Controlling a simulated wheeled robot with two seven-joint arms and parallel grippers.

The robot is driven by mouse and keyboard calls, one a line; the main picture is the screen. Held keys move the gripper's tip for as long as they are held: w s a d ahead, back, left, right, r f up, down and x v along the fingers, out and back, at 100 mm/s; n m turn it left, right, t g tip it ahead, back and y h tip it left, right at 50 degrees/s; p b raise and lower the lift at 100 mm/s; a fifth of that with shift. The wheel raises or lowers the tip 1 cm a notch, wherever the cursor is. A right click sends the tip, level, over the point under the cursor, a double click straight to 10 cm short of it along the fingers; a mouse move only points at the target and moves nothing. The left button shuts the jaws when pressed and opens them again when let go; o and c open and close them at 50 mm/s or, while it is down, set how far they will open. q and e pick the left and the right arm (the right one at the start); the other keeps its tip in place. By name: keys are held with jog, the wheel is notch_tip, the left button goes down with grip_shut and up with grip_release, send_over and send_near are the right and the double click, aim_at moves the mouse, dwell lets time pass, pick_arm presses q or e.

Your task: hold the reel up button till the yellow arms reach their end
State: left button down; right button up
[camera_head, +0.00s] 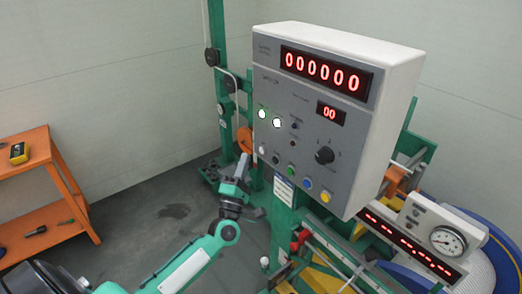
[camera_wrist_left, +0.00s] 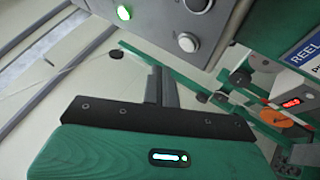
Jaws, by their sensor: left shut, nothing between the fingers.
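The grey control box (camera_head: 345,110) carries several coloured buttons along its lower front. A white button (camera_head: 262,150) is at the lower left; it also shows in the left wrist view (camera_wrist_left: 188,42). Which button is reel up cannot be read; a label plate starting "REEL" (camera_wrist_left: 306,50) hangs below the box. My left gripper (camera_head: 243,162) is shut and empty, just left of the box's lower left corner, its fingers pointing up. In the left wrist view the shut fingers (camera_wrist_left: 161,80) appear apart from the white button. Yellow bars (camera_head: 328,270), possibly the yellow arms, show partly below the box.
A green machine frame (camera_head: 220,70) stands behind the gripper, with an orange disc (camera_head: 244,140) near it. A gauge unit (camera_head: 447,240) and a red-digit strip (camera_head: 408,246) are at the lower right. An orange shelf (camera_head: 40,155) stands left; floor between is clear.

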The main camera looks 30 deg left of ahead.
pick_arm(q)
jog(key=shift+s+a, duration=0.25)
jog(key=shift+s, duration=0.3)
jog(key=shift+s+a, duration=0.2)
jog(key=shift+s, duration=0.35)
notch_tip(320, 180, down, 25)
jog(key=d+m+g+h, duration=0.2)
jog(key=m+g+h, duration=0.25)
jog(key=m, duration=0.45)
jog(key=s+d+f+m+g, duration=0.1)
jog(key=s+f+m+g, duration=0.3)
jog(key=f, duration=0.8)
jog(key=s+d+f+m+g, duration=0.25)
jog(key=s+f, duration=0.35)
jog(key=f, duration=0.5)
jog(key=s+d+f+m+g+h, duration=0.15)
jog(key=s+f+m+g, duration=0.4)
jog(key=s+f, duration=1.2)
jog(key=s+d+f+m+g, duration=0.1)
jog(key=s+f+g, duration=0.2)
jog(key=s, duration=0.7)
jog(key=s+d+f+m+g+y, duration=0.1)
jog(key=s+d+f+m+g, duration=0.1)
jog(key=s, duration=0.9)
jog(key=shift+s+f+g, duration=0.15)
jog(key=shift+f+g, duration=0.5)
jog(key=shift+f, duration=0.1)
